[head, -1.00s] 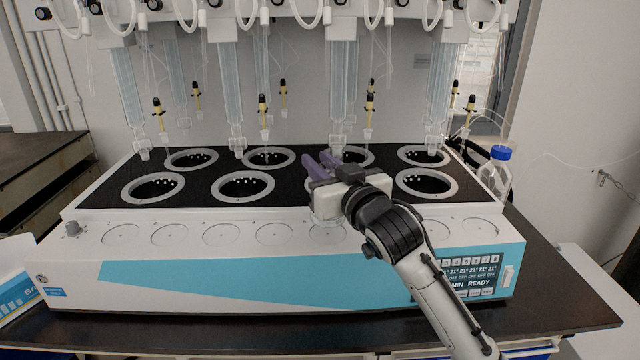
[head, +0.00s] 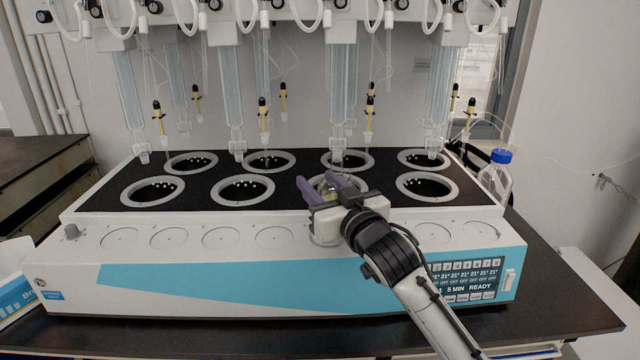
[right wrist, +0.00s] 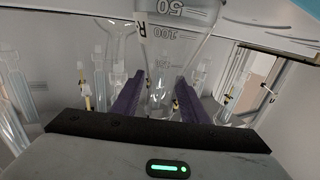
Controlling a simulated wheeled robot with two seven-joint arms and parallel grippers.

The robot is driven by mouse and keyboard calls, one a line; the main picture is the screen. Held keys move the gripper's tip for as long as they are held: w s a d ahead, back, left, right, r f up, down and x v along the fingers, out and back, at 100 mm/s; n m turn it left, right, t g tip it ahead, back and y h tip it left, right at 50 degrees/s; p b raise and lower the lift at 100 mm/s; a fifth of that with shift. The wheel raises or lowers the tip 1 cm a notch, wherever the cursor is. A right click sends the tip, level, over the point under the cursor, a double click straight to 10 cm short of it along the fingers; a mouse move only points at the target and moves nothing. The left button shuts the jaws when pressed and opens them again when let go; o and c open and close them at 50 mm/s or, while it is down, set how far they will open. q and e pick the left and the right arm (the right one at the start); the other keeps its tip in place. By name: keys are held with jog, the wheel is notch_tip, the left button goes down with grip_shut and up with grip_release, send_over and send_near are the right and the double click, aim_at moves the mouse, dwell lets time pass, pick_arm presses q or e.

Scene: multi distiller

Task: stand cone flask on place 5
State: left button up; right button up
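The clear cone flask shows in the right wrist view (right wrist: 172,50), picture turned so its wide graduated part is at the top. Its narrower neck lies between my right gripper's fingers (right wrist: 160,100). In the head view my right gripper (head: 318,181) has its purple fingers spread apart around the neck, with gaps seeming to show beside the glass. Place 5 (head: 322,241) is the round spot below the gripper; glass shows over it, so the flask appears to stand there upright. The gripper body hides most of the flask. My left gripper is not in view.
Ringed wells (head: 243,188) fill the black top of the distiller (head: 140,268). Glass tubes (head: 231,100) and yellow-bodied probes (head: 262,112) hang above them. A blue-capped bottle (head: 497,178) stands at the right. The front spots (head: 221,237) to the left are empty.

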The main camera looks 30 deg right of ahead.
jog(key=shift+r, duration=0.1)
jog(key=s+a+b, duration=0.1)
jog(key=s, duration=1.1)
jog(key=shift+a, duration=0.4)
